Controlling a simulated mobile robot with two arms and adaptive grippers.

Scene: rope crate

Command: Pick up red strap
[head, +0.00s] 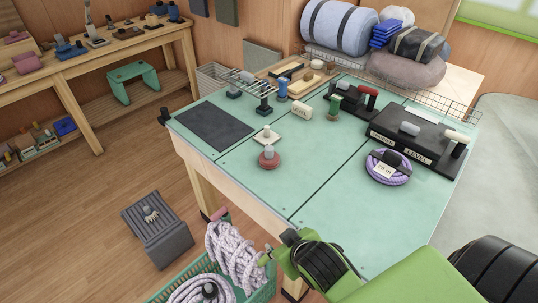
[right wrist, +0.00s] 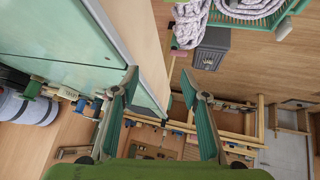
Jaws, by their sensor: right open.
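No thing in view is clearly a red strap. A small pinkish-red piece (head: 219,214) shows at the top of a hanging pale rope bundle (head: 238,252) by the green crate (head: 268,290); I cannot tell whether it is the strap. My right gripper (head: 268,258) is beside the rope bundle, near the crate's right side and the table edge. In the right wrist view its two green-padded fingers (right wrist: 160,85) are spread apart with nothing between them. The rope (right wrist: 187,22) and crate (right wrist: 285,12) lie beyond them at the top. My left gripper is not in view.
A grey ribbed box (head: 160,240) stands on the floor left of the crate. Open floor (head: 75,225) lies further left.

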